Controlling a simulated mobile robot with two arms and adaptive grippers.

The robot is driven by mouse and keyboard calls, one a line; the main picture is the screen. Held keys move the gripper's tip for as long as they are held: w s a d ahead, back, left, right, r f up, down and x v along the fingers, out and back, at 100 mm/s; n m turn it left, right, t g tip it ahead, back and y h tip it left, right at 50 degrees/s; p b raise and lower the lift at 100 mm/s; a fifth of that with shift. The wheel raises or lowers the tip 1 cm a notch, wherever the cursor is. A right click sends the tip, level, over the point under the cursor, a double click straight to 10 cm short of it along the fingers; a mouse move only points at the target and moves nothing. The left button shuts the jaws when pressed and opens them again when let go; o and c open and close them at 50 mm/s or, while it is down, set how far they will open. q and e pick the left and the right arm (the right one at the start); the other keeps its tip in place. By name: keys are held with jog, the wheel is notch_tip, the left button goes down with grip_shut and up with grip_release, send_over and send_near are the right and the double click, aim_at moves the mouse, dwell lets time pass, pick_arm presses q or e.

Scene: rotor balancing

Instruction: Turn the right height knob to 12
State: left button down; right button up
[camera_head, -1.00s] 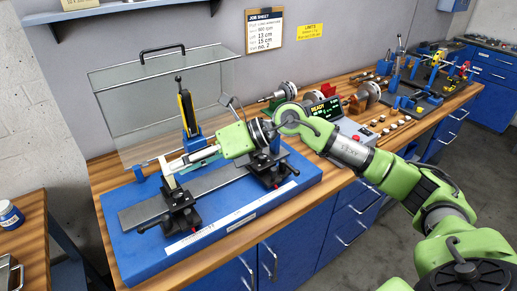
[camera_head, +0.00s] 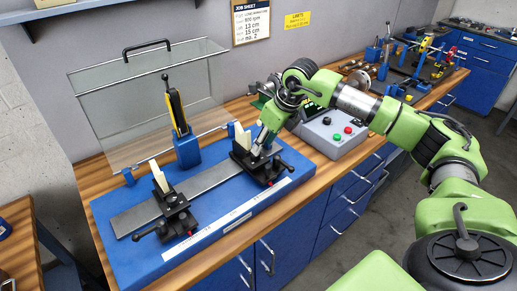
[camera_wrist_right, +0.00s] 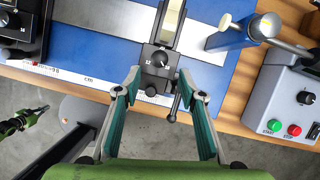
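The right support (camera_head: 241,136) has a pale upright post on a black carriage and stands at the right end of the grey rail. In the right wrist view its round black height knob (camera_wrist_right: 161,60) has a light pointer mark; its number is too small to read. My right gripper (camera_wrist_right: 160,76) is open, with one finger to each side of the knob and a gap on both sides. In the head view this gripper (camera_head: 262,138) is over the right carriage and partly hides it. The left support (camera_head: 160,180) stands further left on the rail.
The blue base (camera_head: 130,262) carries the rail (camera_head: 205,183). A black clamp lever (camera_wrist_right: 176,108) hangs below the knob, near the right finger. A grey control box (camera_head: 330,137) with buttons stands to the right. A clear guard (camera_head: 150,100) stands open behind.

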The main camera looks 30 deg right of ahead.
jog(key=shift+p+x, duration=0.55)
jog(key=shift+x, duration=2.25)
grip_shut()
